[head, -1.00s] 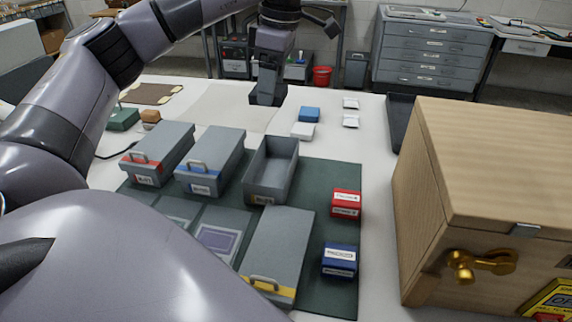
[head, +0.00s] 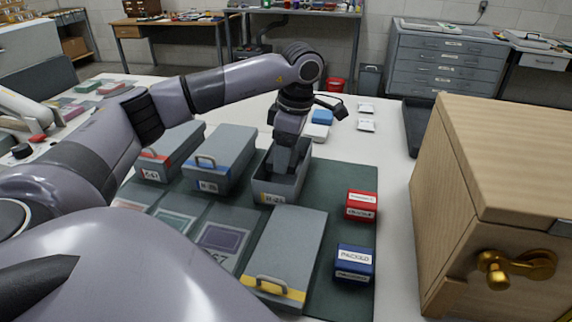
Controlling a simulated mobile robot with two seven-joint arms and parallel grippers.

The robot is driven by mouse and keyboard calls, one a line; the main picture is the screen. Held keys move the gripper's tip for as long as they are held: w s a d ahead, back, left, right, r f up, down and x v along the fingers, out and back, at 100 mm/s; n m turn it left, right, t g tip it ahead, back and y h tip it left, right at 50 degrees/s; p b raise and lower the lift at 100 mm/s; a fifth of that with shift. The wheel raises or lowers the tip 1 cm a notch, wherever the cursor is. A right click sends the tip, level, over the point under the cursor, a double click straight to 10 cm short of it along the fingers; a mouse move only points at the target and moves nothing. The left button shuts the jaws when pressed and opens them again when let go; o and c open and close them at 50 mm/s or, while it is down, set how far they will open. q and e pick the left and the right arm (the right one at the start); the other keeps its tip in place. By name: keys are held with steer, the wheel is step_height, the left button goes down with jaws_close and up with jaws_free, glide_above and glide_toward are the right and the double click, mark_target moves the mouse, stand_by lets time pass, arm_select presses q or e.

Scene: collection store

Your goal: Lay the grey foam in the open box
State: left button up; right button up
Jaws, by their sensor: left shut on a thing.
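The open box (head: 263,190) is a grey, lidless tray in the right of the back row on the green mat. My left gripper (head: 281,168) points down inside it, between its walls. The gripper is shut on the grey foam, which is hard to tell apart from the dark fingers and the grey box. The foam's underside and the box floor beneath it are hidden, so I cannot tell whether they touch. My right gripper is not in view.
Lidded grey boxes with a red band (head: 168,150) and a blue band (head: 219,158) stand left of the open box. A yellow-banded one (head: 284,255) is in front. Red (head: 361,205) and blue (head: 354,262) small boxes and a wooden cabinet (head: 455,195) are right.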

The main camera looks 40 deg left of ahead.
mark_target(294, 158)
arm_select(q)
steer(key=shift+f, duration=1.7)
steer(key=shift+f, duration=0.1)
steer(key=o, duration=1.1)
steer(key=r, duration=0.4)
steer(key=d+r, duration=0.1)
steer(key=r, duration=0.3)
steer(key=w+r+p, duration=0.1)
steer(key=r, duration=0.3)
steer(key=shift+d+r, duration=0.1)
steer(key=shift+d, duration=0.15)
